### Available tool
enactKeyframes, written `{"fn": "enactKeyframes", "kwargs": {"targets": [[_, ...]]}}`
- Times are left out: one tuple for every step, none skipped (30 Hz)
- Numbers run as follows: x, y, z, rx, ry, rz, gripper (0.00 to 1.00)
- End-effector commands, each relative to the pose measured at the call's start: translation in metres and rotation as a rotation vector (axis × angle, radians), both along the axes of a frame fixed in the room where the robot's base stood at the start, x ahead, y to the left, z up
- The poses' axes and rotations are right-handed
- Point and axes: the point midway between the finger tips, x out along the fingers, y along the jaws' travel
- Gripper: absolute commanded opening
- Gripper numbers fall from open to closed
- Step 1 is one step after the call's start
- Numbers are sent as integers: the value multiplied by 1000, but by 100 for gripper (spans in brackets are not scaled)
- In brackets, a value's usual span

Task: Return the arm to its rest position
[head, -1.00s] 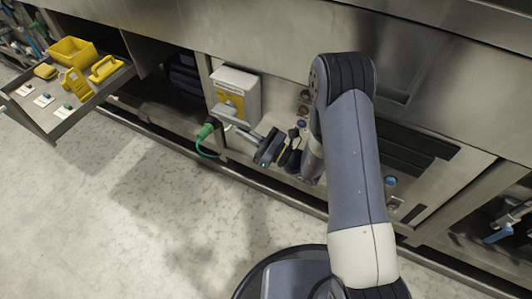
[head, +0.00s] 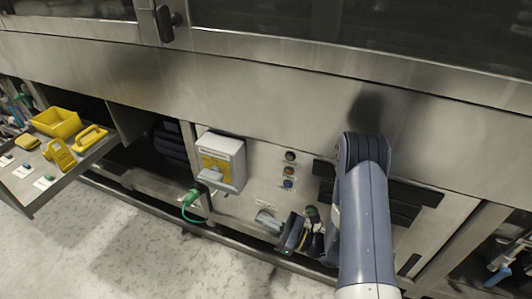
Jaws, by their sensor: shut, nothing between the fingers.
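My gripper (head: 290,234) shows in the head view at the lower middle, in front of the washer's lower panel (head: 262,195). It is small and partly hidden by its own wrist, and its fingers look closed with nothing held. My arm (head: 366,215) rises at the right of the gripper, bent at the elbow, its upper part in front of the steel face. The gripper is to the right of and below the grey box with a yellow plate (head: 220,160). Whether it touches the panel cannot be told.
A green connector with a cable (head: 191,198) hangs below the grey box. Round buttons (head: 289,170) sit on the panel. At left, a pulled-out tray (head: 75,170) holds a yellow bin (head: 57,123) and other yellow items. The pale floor (head: 150,250) at lower left is clear.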

Motion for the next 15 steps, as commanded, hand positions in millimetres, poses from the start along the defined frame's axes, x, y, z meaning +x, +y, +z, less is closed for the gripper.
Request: {"fn": "enactKeyframes", "kwargs": {"targets": [[0, 0, 0, 0, 0, 0, 0], [0, 0, 0, 0, 0, 0, 0], [0, 0, 0, 0, 1, 0, 0], [0, 0, 0, 0, 1, 0, 0], [0, 0, 0, 0, 1, 0, 0], [0, 1, 0, 0, 1, 0, 0], [0, 1, 0, -1, 1, 1, 0], [1, 2, 0, -1, 1, 2, 0], [1, 4, 0, -1, 1, 3, 0], [2, 6, 1, -1, 1, 3, 0], [3, 8, 1, -1, 0, 3, 0], [4, 12, 2, -1, 1, 4, 0], [5, 16, 3, -1, -1, 5, 0], [7, 20, 3, -2, -1, 4, 0], [9, 25, 5, -2, -3, 5, 0]]}}
